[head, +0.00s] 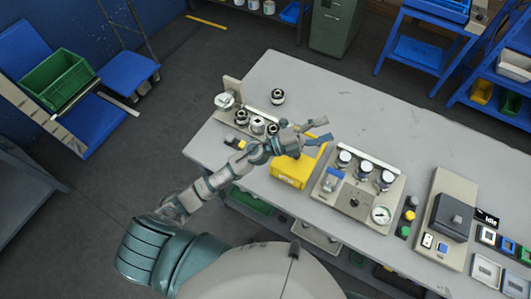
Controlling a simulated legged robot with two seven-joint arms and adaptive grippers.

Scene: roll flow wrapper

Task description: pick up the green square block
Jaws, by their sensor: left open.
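A small green square block (525,255) with a pale centre lies on the grey table (420,140) at the right edge of the picture, partly cut off. My right gripper is not in view.
A yellow box (291,170) is under my left wrist. A gauge panel (358,195) and a dark device on a beige plate (450,222) stand between my gripper and the green block. Two pale square trays (485,271) are in front of the blocks.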

